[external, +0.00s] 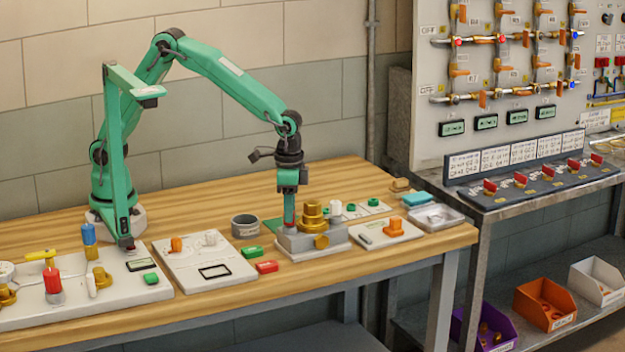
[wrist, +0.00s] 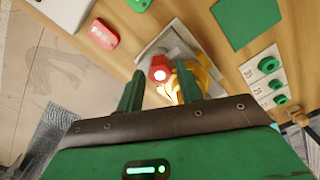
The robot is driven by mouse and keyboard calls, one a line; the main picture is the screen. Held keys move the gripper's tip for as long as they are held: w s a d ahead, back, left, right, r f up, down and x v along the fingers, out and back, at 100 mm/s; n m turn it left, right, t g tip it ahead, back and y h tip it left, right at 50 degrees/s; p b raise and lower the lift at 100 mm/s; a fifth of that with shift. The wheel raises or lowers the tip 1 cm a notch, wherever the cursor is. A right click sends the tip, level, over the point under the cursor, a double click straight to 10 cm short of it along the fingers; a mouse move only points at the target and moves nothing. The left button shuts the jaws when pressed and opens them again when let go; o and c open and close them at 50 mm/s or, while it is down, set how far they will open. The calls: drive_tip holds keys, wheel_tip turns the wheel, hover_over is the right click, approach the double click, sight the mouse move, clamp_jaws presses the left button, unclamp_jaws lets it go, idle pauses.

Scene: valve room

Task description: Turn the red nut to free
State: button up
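The red nut (wrist: 160,70) shows in the wrist view with a pale, bright centre, between the tips of my gripper (wrist: 158,76). A gap shows on each side, so the fingers look open. In the external view my gripper (external: 289,196) points down over the left part of a grey block, and the red nut (external: 289,214) shows as a red upright piece just below it. A brass fitting (external: 313,214) stands on the block (external: 292,244) to its right. I cannot tell how far down the fingers reach around the nut.
A grey cup (external: 245,226) stands to the left. A white plate with an orange knob (external: 394,226) is to the right. The back of the table is mostly clear.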

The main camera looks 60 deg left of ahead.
drive_tip(key=shift+r, duration=3.45)
drive_tip(key=shift+a+r, duration=0.3)
drive_tip(key=shift+a, duration=0.15)
drive_tip(key=s+a+r+n+t+h, duration=0.1)
drive_tip(key=a+r, duration=0.3)
drive_tip(key=a, duration=0.5)
drive_tip(key=s+a+r+n+t, duration=0.15)
drive_tip(key=a+r, duration=0.25)
drive_tip(key=a, duration=0.4)
drive_tip(key=s+a+n+t+y, duration=0.1)
drive_tip(key=s+a+n+t, duration=0.2)
drive_tip(key=s+a, duration=0.8)
drive_tip(key=shift+a+n, duration=0.35)
drive_tip(key=shift+a, duration=1.5)
